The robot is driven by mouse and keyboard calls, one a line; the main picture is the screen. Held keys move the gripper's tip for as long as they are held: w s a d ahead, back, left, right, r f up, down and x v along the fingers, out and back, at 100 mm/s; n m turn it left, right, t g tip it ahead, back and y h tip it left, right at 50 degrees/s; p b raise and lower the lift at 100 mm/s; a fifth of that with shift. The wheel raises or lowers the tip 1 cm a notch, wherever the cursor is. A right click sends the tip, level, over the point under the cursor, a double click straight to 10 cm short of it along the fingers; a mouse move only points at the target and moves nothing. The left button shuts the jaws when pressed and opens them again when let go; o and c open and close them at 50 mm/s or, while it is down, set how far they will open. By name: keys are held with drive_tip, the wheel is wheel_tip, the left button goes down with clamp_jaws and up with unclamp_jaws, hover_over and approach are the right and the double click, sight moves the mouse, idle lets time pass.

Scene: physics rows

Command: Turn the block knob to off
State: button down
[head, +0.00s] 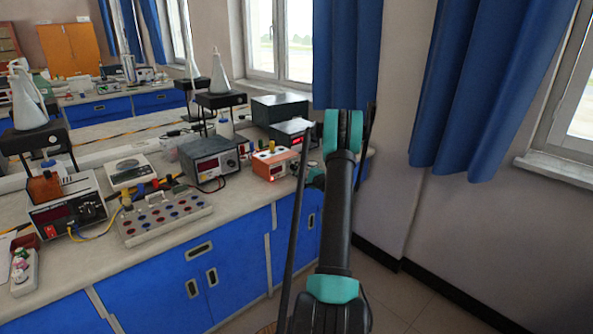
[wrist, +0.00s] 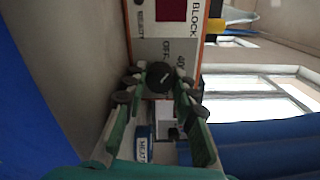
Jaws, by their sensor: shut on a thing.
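The block is an orange and white box with a red display (head: 272,165) on the bench in the head view. In the head view my arm hides most of the gripper, beside the box's right end.
A grey power supply (head: 208,160) stands left of the block, with black boxes (head: 281,108) behind it. A tray with coloured sockets (head: 165,218) lies further left on the bench. The wall and blue curtains (head: 345,60) are behind and right of my arm.

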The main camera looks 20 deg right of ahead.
drive_tip(key=n, duration=0.4)
drive_tip(key=shift+f+n, duration=0.1)
drive_tip(key=shift+n, duration=0.3)
idle(0.4)
drive_tip(key=c, duration=1.2)
unclamp_jaws()
